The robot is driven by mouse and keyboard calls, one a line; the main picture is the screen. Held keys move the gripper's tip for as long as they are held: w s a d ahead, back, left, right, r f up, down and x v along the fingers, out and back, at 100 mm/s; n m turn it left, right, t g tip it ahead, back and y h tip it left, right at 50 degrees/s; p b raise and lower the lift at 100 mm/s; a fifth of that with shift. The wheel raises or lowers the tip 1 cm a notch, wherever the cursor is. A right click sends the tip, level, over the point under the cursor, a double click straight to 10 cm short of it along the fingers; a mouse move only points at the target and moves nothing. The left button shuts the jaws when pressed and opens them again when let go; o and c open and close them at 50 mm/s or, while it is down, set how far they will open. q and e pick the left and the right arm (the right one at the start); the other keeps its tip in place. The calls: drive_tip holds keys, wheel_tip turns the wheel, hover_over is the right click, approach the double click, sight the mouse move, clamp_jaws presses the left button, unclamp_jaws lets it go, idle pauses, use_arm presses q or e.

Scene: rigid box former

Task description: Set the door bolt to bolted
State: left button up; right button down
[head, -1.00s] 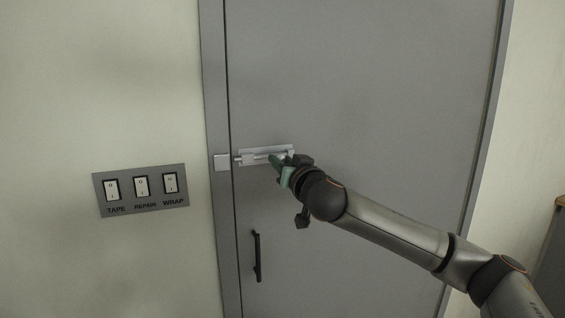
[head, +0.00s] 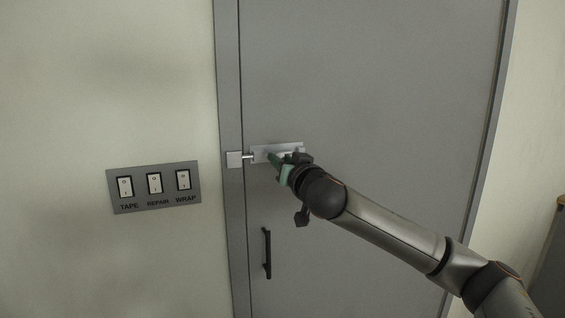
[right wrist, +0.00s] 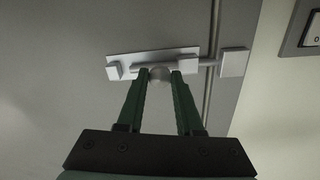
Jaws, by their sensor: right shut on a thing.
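The door bolt is a pale metal plate (head: 262,150) with a sliding rod (head: 248,156), mounted on the grey door. A square keeper (head: 234,159) sits on the frame to its left. In the right wrist view the plate (right wrist: 180,52) is seen from below, and the rod (right wrist: 208,62) spans the door gap and appears to reach the keeper (right wrist: 233,62). My right gripper (head: 273,158) is at the bolt; in the right wrist view its green fingers (right wrist: 160,75) are shut on the round bolt knob (right wrist: 159,73). My left gripper is not in view.
A black door handle (head: 266,253) is below the bolt. A switch panel (head: 154,203) with three switches, labelled TAPE, REPAIR and WRAP, is on the wall to the left. The door face around the bolt is clear.

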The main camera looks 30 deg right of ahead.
drive_tip(key=shift+a, duration=0.1)
drive_tip(key=c, duration=0.6)
unclamp_jaws()
drive_tip(key=shift+o, duration=0.2)
drive_tip(key=b+v, duration=0.3)
drive_tip(key=v, duration=0.9)
drive_tip(key=shift+s+b, duration=0.3)
drive_tip(key=shift+f, duration=0.1)
